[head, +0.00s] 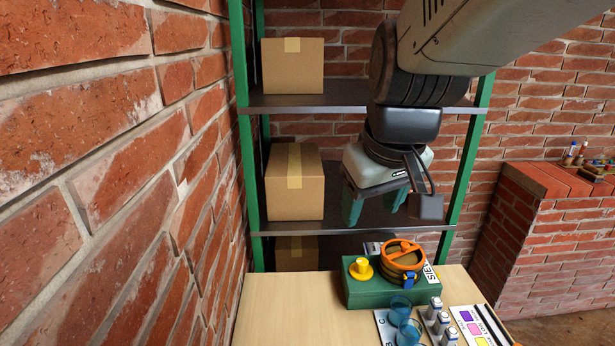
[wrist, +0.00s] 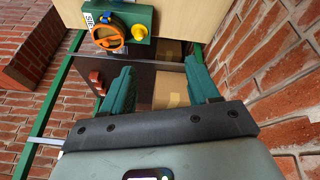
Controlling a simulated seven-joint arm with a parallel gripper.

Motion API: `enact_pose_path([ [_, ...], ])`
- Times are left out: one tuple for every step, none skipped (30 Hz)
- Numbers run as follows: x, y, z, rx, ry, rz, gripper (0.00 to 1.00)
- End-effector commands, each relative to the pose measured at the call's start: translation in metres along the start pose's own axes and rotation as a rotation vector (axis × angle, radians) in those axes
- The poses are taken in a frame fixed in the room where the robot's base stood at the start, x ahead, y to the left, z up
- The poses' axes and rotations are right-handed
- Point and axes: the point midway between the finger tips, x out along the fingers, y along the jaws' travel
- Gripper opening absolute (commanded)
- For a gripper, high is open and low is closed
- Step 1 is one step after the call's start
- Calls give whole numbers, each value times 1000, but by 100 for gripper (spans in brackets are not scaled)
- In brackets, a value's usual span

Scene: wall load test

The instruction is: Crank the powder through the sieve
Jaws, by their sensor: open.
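The sieve unit is a green box (head: 375,291) on the wooden table. An orange ring with a crossbar (head: 404,250) sits on its top, with a blue part at its front. A yellow knob (head: 361,268) stands on the box's left side. In the wrist view the orange ring (wrist: 108,34) and yellow knob (wrist: 138,30) show near the top edge. My gripper (head: 373,205) is open and empty, above and behind the box, in front of the shelf. Its two green fingers are apart in the wrist view (wrist: 160,66). I cannot make out any powder.
Blue see-through cups (head: 402,318), several small bottles (head: 436,317) and a card with coloured squares (head: 476,328) stand at the table's front right. A green-posted shelf (head: 350,229) with cardboard boxes (head: 296,182) is behind. A brick wall (head: 110,190) is close on the left. The table's left part (head: 285,310) is clear.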

Motion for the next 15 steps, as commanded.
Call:
enact_pose_path([
  [19, 10, -13, -35, -23, -17, 60],
  [29, 16, -20, -59, -31, -28, 60],
  [43, 23, -30, -92, -38, -43, 60],
  [54, 29, -36, -117, -42, -54, 60],
  [66, 34, -42, -139, -46, -67, 60],
  [82, 42, -49, -170, -50, -85, 60],
  [94, 48, -54, -191, -51, -99, 60],
  [107, 54, -58, -211, -51, -113, 60],
  [124, 62, -62, -238, -51, -133, 60],
  [138, 69, -65, -257, -48, -147, 60],
  [151, 75, -68, -274, -44, -162, 60],
  [170, 83, -70, -298, -39, -182, 60],
  [183, 89, -71, -312, -32, -195, 60],
  [196, 95, -72, -327, -25, -208, 60],
  [212, 102, -72, -344, -17, -224, 60],
])
